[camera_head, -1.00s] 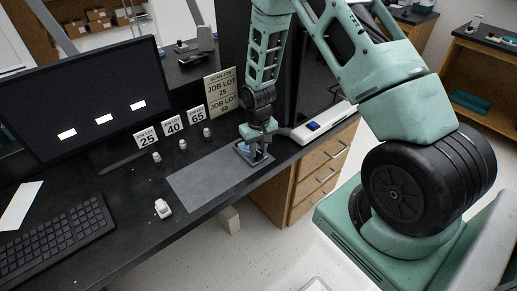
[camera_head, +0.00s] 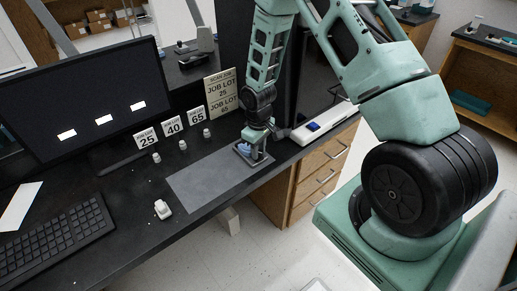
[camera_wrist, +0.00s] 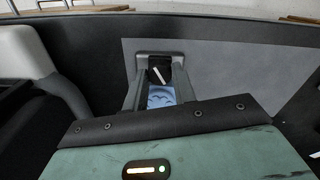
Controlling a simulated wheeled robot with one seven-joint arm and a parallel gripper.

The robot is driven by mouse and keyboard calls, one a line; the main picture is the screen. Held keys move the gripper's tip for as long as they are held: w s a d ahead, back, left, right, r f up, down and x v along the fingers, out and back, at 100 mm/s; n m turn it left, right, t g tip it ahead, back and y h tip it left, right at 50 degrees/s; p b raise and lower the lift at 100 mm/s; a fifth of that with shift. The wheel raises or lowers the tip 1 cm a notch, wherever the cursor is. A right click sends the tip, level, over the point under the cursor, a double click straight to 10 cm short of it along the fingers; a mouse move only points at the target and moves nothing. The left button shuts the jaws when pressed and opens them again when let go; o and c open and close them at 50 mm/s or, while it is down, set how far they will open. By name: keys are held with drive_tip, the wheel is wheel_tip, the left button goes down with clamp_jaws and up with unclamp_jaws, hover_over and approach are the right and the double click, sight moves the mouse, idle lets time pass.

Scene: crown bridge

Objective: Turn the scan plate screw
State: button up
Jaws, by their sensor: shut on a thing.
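The scan plate (camera_head: 240,157) is a small dark plate at the right end of the grey mat. A blue piece (camera_head: 244,147) sits on it, and it shows in the wrist view (camera_wrist: 160,97) between my fingers, nearer the camera than the screw. The scan plate screw (camera_wrist: 159,73) has a dark knob with a white line, tilted in the wrist view. My gripper (camera_head: 257,156) points down at the plate. In the wrist view my gripper (camera_wrist: 160,80) has its fingers on either side of the knob, shut on it. The head view hides the screw behind my fingers.
The grey mat (camera_head: 205,182) is otherwise bare. Small white pieces stand by cards 25 (camera_head: 146,138), 40 and 65. A white device (camera_head: 318,124) is close right of my gripper.

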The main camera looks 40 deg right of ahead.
drive_tip(key=o, duration=0.7)
wheel_tip(320, 180, up, 17)
drive_tip(key=shift+r+b, duration=0.2)
drive_tip(key=shift+b, duration=0.45)
